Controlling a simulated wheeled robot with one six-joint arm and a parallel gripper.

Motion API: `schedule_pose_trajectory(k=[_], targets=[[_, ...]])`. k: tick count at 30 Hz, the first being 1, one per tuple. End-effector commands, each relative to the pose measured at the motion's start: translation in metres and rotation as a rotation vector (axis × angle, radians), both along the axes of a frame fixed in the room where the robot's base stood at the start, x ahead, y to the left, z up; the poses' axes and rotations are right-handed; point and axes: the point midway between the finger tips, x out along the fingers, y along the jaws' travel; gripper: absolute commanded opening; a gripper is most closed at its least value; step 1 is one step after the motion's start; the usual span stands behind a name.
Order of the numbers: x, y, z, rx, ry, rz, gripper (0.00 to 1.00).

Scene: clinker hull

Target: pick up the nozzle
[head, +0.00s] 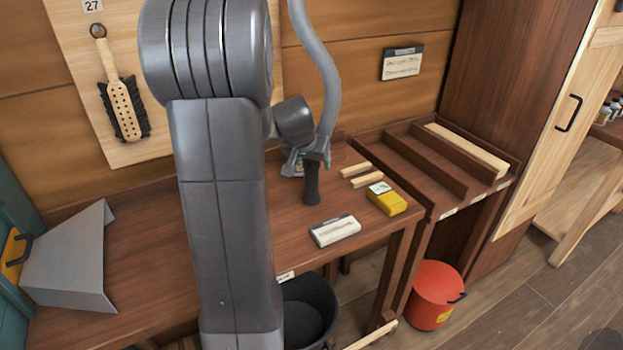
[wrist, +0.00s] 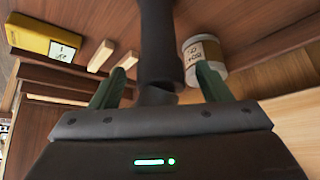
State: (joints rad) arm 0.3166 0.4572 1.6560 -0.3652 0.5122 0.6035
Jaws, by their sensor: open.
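The nozzle (head: 311,184) is a dark, upright tube at the lower end of a grey hose (head: 328,90), just above or on the bench. In the wrist view the nozzle (wrist: 157,45) runs down from the top edge to between my fingers. My gripper (head: 306,160) is open, with its green fingers (wrist: 160,88) on either side of the nozzle. Gaps show between the nozzle and both fingers. My arm hides part of the bench in the head view.
A white labelled can (wrist: 204,52) stands close to my right finger in the wrist view. A yellow box (head: 387,199), two wooden strips (head: 357,174) and a white card block (head: 335,231) lie on the bench (head: 150,240). A red bucket (head: 434,295) stands below.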

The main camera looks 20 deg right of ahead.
Motion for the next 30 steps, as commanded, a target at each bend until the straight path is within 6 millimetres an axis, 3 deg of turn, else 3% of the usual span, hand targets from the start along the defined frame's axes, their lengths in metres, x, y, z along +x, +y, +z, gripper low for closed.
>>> schedule_pose_trajectory(k=[6,13,23,30], targets=[[0.0077,-0.0057,-0.0149,-0.001,0.001,0.002,0.70],[0.0082,-0.0058,-0.0153,0.000,-0.001,0.001,0.70],[0.0080,-0.0057,-0.0152,-0.001,0.000,0.001,0.06],[0.0083,-0.0058,-0.0135,-0.002,-0.003,0.001,0.03]])
